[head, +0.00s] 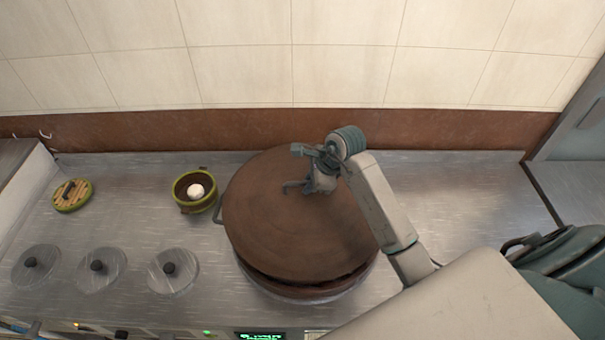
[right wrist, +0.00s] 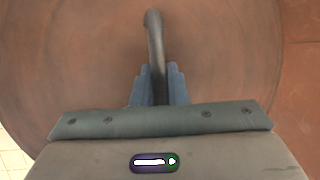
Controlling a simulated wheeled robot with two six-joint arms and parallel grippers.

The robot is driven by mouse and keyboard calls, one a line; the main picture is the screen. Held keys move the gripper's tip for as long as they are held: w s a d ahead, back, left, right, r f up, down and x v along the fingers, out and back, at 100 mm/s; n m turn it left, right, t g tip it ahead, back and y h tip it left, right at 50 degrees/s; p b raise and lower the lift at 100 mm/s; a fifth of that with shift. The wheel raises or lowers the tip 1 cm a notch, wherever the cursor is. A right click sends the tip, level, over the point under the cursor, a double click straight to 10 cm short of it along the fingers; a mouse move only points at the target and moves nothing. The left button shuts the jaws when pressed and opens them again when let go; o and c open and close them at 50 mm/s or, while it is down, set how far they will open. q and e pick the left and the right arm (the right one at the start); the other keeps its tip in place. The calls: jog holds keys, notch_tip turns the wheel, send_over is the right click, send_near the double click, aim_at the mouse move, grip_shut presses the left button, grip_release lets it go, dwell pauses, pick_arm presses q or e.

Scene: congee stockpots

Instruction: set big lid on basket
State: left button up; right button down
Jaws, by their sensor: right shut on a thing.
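The big lid (head: 285,225) is a wide, round brown disc over the round basket (head: 300,291). Only the basket's front edge shows below the lid, with a dark gap between them at the front; whether they touch elsewhere is hidden. My right gripper (head: 314,174) is over the lid's far right part and is shut on its handle. In the right wrist view the dark curved handle (right wrist: 155,45) runs between my closed fingers (right wrist: 158,85), with the lid's brown top (right wrist: 80,65) behind. My left gripper is out of view.
A small green-rimmed pot (head: 194,190) with a white item inside stands left of the lid. A green-rimmed slatted piece (head: 72,195) lies at far left. Three metal lids with black knobs (head: 97,266) line the front left. The steel counter (head: 465,200) is clear at right.

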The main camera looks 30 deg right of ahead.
aim_at(310, 197)
jog(key=shift+s+d+f+b, duration=0.1)
jog(key=shift+f+b, duration=0.2)
jog(key=shift+f, duration=0.1)
jog(key=shift+s+d+f+b, duration=0.1)
jog(key=shift+f+b, duration=0.15)
jog(key=shift+f, duration=0.15)
notch_tip(310, 197, down, 2)
jog(key=shift+w+a+f+b, duration=0.1)
jog(key=shift+f+b, duration=0.15)
jog(key=shift+b, duration=0.5)
jog(key=shift+f+b, duration=0.35)
jog(key=shift+f, duration=0.4)
jog(key=shift+b, duration=0.4)
jog(key=shift+f+b, duration=0.5)
jog(key=c, duration=1.9)
grip_release()
jog(key=shift+o, duration=0.9)
